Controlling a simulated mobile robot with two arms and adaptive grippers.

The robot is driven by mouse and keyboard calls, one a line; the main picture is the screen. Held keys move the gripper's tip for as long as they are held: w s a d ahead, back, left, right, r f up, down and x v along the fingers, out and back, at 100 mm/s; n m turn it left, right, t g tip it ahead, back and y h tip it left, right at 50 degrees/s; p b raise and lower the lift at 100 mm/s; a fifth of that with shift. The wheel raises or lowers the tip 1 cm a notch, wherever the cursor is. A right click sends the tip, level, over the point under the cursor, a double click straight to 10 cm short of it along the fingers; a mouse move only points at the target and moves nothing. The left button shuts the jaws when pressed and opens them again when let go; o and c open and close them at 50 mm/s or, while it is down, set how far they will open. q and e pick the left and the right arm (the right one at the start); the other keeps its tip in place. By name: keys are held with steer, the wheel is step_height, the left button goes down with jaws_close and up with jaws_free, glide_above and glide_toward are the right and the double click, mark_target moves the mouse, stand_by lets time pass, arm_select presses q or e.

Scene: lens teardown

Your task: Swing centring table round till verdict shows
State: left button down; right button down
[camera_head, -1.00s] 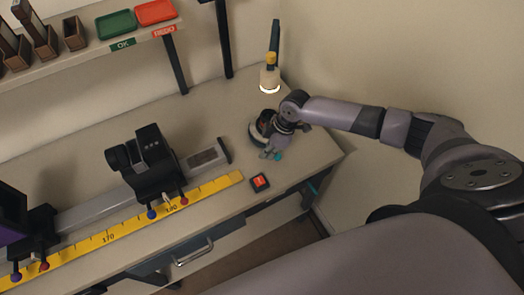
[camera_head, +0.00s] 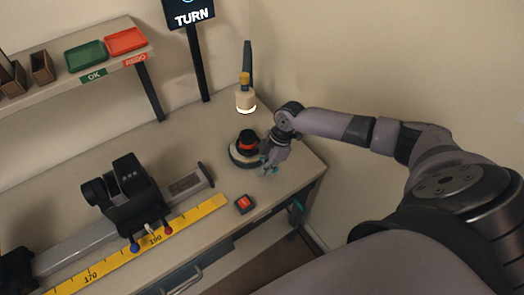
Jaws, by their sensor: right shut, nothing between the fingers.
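The centring table (camera_head: 238,160) is a round dark base with a pale rim on the bench, near its back right corner. A black lens piece with an orange-red band (camera_head: 247,142) sits on it. My right gripper (camera_head: 266,169) is shut and empty at the table's right side; I cannot tell whether it touches the rim. A black display (camera_head: 188,15) on a post reads "TURN", with part of a blue symbol cut off at the top edge. My left gripper is not in view.
A lit lamp (camera_head: 245,98) stands behind the centring table. A rail with a black carriage (camera_head: 135,200) and yellow ruler (camera_head: 190,218) lie left. Green (camera_head: 86,56) and red (camera_head: 126,40) trays sit on the shelf.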

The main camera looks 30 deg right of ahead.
steer(key=shift+d, duration=0.25)
stand_by(0.5)
